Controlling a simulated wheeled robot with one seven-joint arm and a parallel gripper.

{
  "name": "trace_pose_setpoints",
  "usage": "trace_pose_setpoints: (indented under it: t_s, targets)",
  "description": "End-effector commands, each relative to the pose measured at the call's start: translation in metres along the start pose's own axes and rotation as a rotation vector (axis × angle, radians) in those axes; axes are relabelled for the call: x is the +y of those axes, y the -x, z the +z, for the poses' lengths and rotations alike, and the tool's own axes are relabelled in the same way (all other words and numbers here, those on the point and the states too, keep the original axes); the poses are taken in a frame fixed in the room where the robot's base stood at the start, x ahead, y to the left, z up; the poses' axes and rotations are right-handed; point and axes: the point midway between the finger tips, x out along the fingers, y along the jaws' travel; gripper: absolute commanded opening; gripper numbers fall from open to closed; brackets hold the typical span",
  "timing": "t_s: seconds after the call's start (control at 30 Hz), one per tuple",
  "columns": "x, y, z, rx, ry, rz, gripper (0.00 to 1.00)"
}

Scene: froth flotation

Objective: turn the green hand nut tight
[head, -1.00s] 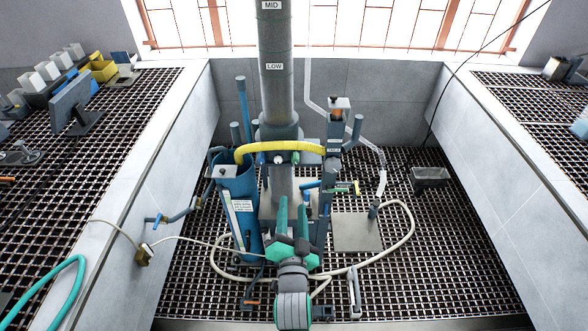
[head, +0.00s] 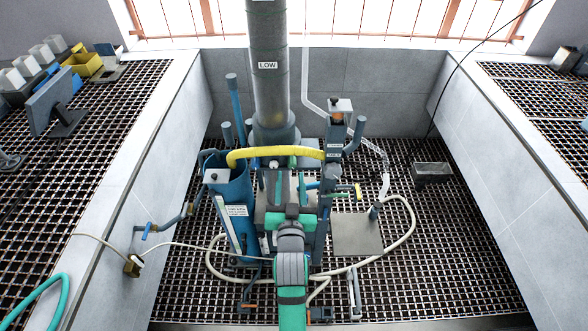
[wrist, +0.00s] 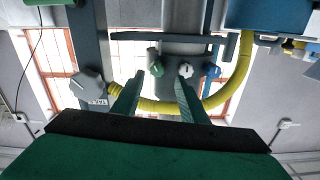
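The green hand nut (wrist: 156,67) shows in the wrist view as a small green knob among the fittings by the yellow hose (wrist: 160,106). My gripper (wrist: 159,78) is open, its two green fingers apart, and the nut appears between and beyond the fingertips. I see no contact with it. In the head view my gripper (head: 287,184) is in front of the column (head: 268,100), below the yellow hose. I cannot make out the nut clearly there. A white-grey knob (wrist: 185,70) is right beside the nut in the wrist view, close to the right finger.
A labelled grey knob (wrist: 88,86) is at left in the wrist view. A blue cylinder (head: 231,190) stands left of my gripper in the head view. A pale hose (head: 405,235) loops over the grating. The grating at right is mostly clear.

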Motion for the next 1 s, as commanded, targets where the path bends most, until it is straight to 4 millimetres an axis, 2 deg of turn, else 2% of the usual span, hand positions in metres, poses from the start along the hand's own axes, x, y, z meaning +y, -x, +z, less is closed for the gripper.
trace_pose_setpoints:
  t_s: [0.1, 0.3, 0.7, 0.73, 0.87, 0.9, 1.0]
  targets:
    - [0.004, -0.018, -0.001, 0.002, 0.0, 0.007, 0.39]
    - [0.011, -0.038, -0.002, 0.003, -0.002, 0.017, 0.39]
    - [0.012, -0.044, -0.001, 0.002, -0.001, 0.018, 0.39]
    - [0.012, -0.044, -0.001, 0.002, -0.001, 0.017, 0.35]
    - [0.007, -0.044, -0.001, 0.001, -0.001, 0.01, 0.04]
    - [0.006, -0.044, 0.0, 0.0, -0.001, 0.009, 0.0]
    - [0.005, -0.043, 0.0, 0.0, -0.001, 0.007, 0.0]
